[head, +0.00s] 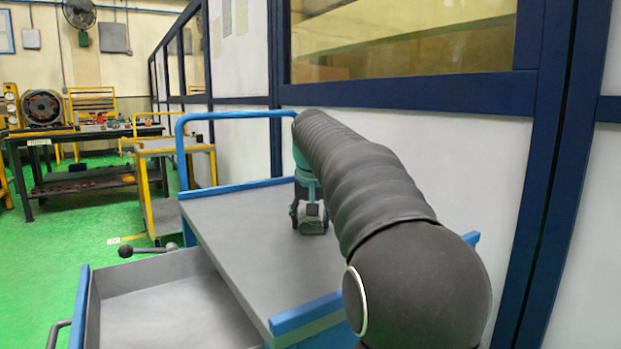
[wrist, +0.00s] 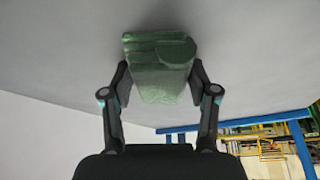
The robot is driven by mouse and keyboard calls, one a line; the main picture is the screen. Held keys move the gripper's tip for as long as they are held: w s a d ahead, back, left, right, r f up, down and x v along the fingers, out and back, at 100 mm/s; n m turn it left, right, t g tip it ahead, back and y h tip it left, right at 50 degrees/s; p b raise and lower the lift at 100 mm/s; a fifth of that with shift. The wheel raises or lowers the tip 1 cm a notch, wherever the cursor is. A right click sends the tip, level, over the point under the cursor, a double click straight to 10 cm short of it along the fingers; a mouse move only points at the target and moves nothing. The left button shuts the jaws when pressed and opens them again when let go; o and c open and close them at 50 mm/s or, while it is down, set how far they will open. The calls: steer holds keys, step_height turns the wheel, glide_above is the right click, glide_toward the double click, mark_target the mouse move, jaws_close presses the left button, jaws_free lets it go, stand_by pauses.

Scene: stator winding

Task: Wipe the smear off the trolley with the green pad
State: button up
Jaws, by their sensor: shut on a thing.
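The trolley (head: 235,235) has a bare grey top with blue edges and a blue rail at its far end. My gripper (wrist: 160,76) is shut on the green pad (wrist: 160,62) in the wrist view, one finger on each side. The pad is at the grey trolley top, which fills the upper part of that view; I cannot tell for sure whether it touches. In the head view my gripper (head: 309,215) is low over the far right part of the top, and the pad cannot be made out there. No smear shows in either view; my arm hides part of the top.
An open grey drawer (head: 165,315) sticks out at the trolley's left. A wall with blue frames (head: 440,150) stands close on the right. A yellow-framed cart (head: 170,185) and a dark workbench (head: 75,160) stand farther back left. Green floor (head: 40,265) is clear at the left.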

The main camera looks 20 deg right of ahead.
steer(key=shift+w+d, duration=0.1)
steer(key=shift+d, duration=0.35)
steer(key=shift+r+p, duration=0.4)
steer(key=shift+p, duration=0.25)
step_height(320, 180, up, 3)
steer(key=shift+a+f+p, duration=0.1)
steer(key=shift+f+p, duration=0.1)
steer(key=shift+p, duration=0.55)
steer(key=shift+r, duration=2.3)
